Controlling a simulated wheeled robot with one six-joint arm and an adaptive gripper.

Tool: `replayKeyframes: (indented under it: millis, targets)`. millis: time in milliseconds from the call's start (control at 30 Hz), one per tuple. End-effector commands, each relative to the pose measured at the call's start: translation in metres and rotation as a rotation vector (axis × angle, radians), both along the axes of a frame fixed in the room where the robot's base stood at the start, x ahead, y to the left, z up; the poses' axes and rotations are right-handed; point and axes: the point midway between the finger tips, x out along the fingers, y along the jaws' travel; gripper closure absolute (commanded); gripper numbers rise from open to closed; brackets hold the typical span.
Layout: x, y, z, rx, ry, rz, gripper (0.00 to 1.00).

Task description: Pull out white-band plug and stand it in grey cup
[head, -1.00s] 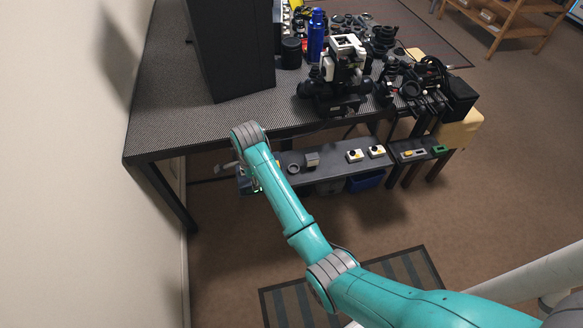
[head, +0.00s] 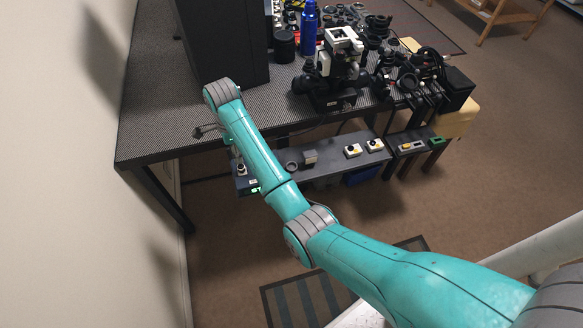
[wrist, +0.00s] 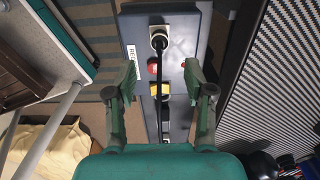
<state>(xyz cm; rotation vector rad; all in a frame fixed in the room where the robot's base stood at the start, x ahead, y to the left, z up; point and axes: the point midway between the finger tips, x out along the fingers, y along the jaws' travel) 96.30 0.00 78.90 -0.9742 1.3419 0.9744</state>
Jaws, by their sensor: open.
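In the wrist view my gripper (wrist: 162,76) is open, with its two green fingers apart and nothing held between them. Beyond them is a dark grey panel. A dark plug with a pale ring (wrist: 159,38) sits in it near the top, and a black cable runs from it down between the fingers. This looks like the white-band plug, but its band is not clear. In the head view a small grey holder (head: 309,157) stands on the low shelf beside a dark ring (head: 292,166). I cannot tell for sure which is the grey cup.
The panel carries a red button (wrist: 153,68), a yellow part (wrist: 160,89) and a white label (wrist: 132,62). White boxes with dark knobs (head: 352,151) stand on the low shelf. Above it, the table holds a tall black cabinet (head: 222,45), a microscope (head: 338,70) and a blue bottle (head: 309,30).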

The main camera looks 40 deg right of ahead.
Motion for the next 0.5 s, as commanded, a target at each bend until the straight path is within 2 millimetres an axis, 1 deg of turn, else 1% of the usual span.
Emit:
replayKeyframes:
  millis: [167, 500]
  targets:
    - [-0.001, 0.000, -0.016, 0.000, 0.002, 0.000, 0.47]
    - [-0.001, 0.000, -0.059, 0.000, 0.002, 0.000, 0.47]
